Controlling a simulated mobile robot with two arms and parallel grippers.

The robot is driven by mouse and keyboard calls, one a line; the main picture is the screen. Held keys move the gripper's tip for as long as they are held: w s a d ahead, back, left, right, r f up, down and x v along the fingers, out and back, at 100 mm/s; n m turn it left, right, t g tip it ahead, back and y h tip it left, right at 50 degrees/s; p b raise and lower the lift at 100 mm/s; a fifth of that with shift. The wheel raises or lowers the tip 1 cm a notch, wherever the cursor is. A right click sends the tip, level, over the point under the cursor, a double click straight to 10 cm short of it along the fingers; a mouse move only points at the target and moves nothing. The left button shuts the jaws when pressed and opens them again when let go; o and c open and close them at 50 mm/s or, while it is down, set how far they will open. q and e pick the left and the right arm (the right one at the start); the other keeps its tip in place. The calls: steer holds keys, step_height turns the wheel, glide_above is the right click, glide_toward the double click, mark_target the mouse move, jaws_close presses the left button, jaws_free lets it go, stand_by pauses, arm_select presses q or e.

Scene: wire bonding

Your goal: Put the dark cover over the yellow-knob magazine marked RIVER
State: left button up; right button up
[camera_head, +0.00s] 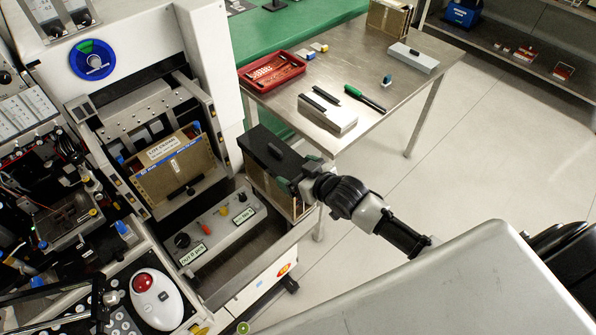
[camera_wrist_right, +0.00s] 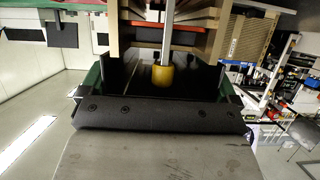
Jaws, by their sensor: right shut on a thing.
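The dark cover (camera_head: 258,147) is a black lid with a raised handle bar, at the right side of the machine in the head view. It sits at the top of a brass-coloured magazine (camera_head: 257,179); I cannot tell whether it is fully seated. My right gripper (camera_head: 299,177) is shut on the cover's near right side. In the right wrist view the black cover (camera_wrist_right: 135,76) lies between the green fingers. Beyond it are the magazine's wall (camera_wrist_right: 126,36) and a yellow knob (camera_wrist_right: 162,77) on a metal rod. No RIVER mark is readable. My left gripper is not in view.
Another brass magazine (camera_head: 158,188) with a white label stands in the machine bay. A control box (camera_head: 213,237) with knobs is in front of it. Floor to the right is clear.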

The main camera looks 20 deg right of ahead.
steer(key=shift+f, duration=0.25)
steer(key=o, duration=0.6)
steer(key=shift+s, duration=0.1)
steer(key=shift+b+v, duration=1.05)
steer(key=shift+v, duration=4.35)
steer(key=s+d+f+m+g+h+b, duration=0.1)
steer(key=s+d+f+g, duration=0.1)
steer(key=f, duration=0.8)
steer(key=s+d+f+m+g+h, duration=0.1)
steer(key=s+d+f+h, duration=0.15)
steer(key=f, duration=0.75)
steer(key=s+d+f+g+h+b, duration=0.1)
steer(key=s+d+f+g, duration=0.15)
steer(key=f, duration=0.75)
steer(key=s+a+f+g, duration=0.2)
steer(key=s+f, duration=0.4)
steer(key=s, duration=0.3)
steer(key=s+a+f+g, duration=0.2)
steer(key=s+f, duration=0.5)
steer(key=s, duration=0.2)
steer(key=s+a+f+g+b, duration=0.1)
steer(key=s+a+f+g, duration=0.1)
steer(key=s+f, duration=0.4)
steer(key=shift+s+a+f, duration=0.15)
steer(key=shift+s+a, duration=0.1)
steer(key=shift+s, duration=0.45)
steer(key=shift+s+a+f, duration=0.15)
steer(key=shift+s+a, duration=0.1)
steer(key=shift+s, duration=0.45)
